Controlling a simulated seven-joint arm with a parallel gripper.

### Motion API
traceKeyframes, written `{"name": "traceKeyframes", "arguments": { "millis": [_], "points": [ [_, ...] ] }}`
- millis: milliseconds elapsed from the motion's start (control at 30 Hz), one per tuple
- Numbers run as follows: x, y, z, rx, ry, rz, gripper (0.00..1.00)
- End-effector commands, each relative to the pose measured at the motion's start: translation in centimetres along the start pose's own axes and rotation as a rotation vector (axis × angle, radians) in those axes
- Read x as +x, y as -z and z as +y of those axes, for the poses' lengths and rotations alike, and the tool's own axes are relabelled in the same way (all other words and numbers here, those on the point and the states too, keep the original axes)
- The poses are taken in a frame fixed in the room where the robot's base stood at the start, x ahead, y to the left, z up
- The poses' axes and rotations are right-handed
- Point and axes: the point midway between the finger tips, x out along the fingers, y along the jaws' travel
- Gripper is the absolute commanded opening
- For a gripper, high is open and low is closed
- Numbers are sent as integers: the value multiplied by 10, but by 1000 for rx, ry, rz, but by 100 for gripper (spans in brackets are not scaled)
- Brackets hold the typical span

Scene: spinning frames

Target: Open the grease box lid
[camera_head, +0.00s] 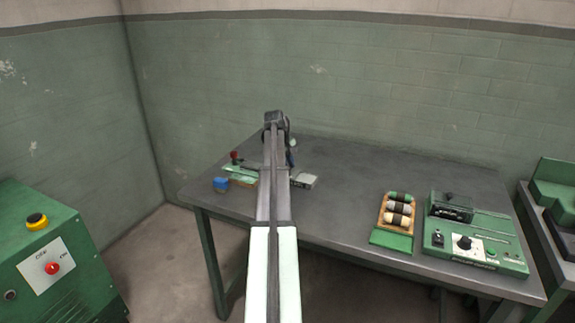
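My arm reaches from the bottom centre out over the left part of the grey table. Its far end, with my gripper, is mostly hidden behind my own arm links, so I cannot see the fingers or what they touch. A small grey box (304,180) lies on the table just right of my arm, with its left part covered by the arm. A small blue round container (220,184) stands at the table's left front edge. I cannot tell for certain which small item is the grease box, or how its lid stands.
On the grey table (345,200), a green device (242,179) with a red knob sits left of my arm. A wooden tray (381,217) of bobbins and a green control unit (480,262) stand at the right. The table's middle is clear. A green cabinet (90,245) stands at left.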

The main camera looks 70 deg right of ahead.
Motion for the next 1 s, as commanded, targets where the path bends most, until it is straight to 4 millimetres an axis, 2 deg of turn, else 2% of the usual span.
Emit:
{"name": "traceKeyframes", "arguments": {
  "millis": [167, 433, 767, 800, 1000],
  "points": [
    [2, -16, 6, 3, 2, -2, 0],
    [8, -60, 28, 4, 1, -2, 0],
    [9, -64, 31, 2, 1, -2, 0],
    [9, -64, 31, 2, 1, -2, 24],
    [9, -64, 31, 1, 1, -2, 43]
  ]
}}
